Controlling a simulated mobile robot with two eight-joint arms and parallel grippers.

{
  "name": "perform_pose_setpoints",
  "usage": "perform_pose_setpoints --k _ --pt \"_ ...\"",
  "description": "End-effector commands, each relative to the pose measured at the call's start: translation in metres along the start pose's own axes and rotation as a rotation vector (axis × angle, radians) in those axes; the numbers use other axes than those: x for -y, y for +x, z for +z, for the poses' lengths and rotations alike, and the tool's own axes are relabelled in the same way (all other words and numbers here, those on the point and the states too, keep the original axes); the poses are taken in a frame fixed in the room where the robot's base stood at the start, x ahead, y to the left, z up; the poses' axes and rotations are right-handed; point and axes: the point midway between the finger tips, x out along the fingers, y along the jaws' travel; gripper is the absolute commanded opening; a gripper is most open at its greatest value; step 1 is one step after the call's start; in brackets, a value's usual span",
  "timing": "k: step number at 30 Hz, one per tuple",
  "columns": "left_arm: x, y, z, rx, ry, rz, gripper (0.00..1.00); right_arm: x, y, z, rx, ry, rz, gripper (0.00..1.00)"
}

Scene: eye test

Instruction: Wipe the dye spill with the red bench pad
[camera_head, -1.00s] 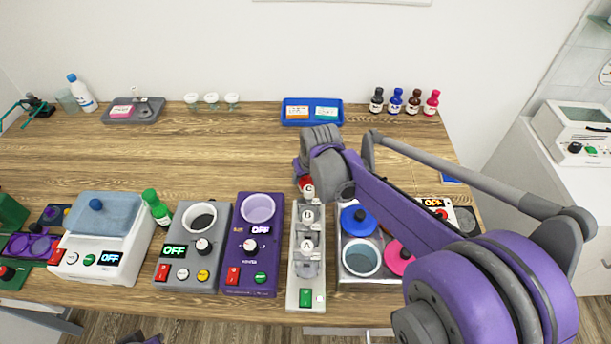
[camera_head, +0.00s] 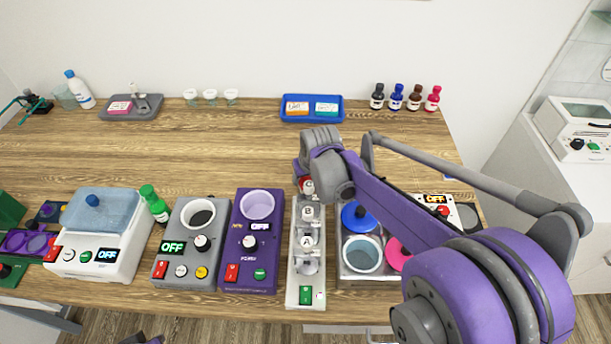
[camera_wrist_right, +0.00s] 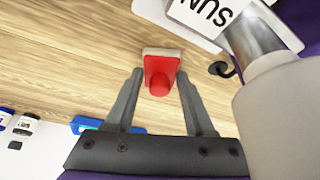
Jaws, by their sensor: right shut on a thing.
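The red bench pad (camera_wrist_right: 160,70), a red block with a round red knob and a pale edge, sits between the fingers of my right gripper (camera_wrist_right: 158,85) in the right wrist view. The gripper is shut on it, over bare wood. In the head view my right gripper (camera_head: 302,172) is at mid-table, behind the strip device, and my own arm mostly hides it. A small part of what seems my left arm (camera_head: 143,339) shows at the bottom edge; its fingers cannot be made out. I see no dye spill in either view.
A row of devices lines the front edge: a white bath (camera_head: 125,240), a grey unit (camera_head: 180,268), a purple unit (camera_head: 243,278) and a lettered strip device (camera_head: 293,265). A blue tray (camera_head: 312,119) and dark bottles (camera_head: 397,97) stand at the back. The middle-left wood is clear.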

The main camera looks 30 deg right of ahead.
Motion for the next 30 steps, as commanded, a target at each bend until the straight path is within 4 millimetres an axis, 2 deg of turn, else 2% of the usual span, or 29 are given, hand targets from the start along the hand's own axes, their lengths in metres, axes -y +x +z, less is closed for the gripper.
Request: perform_pose_setpoints --k 8,17,18,22,30 --pt "0.0 0.001 0.001 0.0 0.0 0.0 0.0 0.002 0.0 0.003 0.0 0.0 0.0 0.09" --pt "0.0 -0.002 -0.002 -0.001 0.0 0.0 0.0 0.011 -0.01 0.024 0.0 -0.001 -0.001 0.1" --pt "0.0 -0.002 -0.002 -0.002 0.0 0.0 0.0 0.012 -0.012 0.027 0.0 -0.001 -0.001 0.03" --pt "0.0 -0.003 -0.003 -0.002 0.0 0.0 0.0 0.016 -0.015 0.035 0.004 -0.001 -0.002 0.0" --pt "0.0 -0.003 -0.003 -0.002 0.0 0.0 0.0 0.016 -0.015 0.033 0.006 0.0 -0.006 0.0"
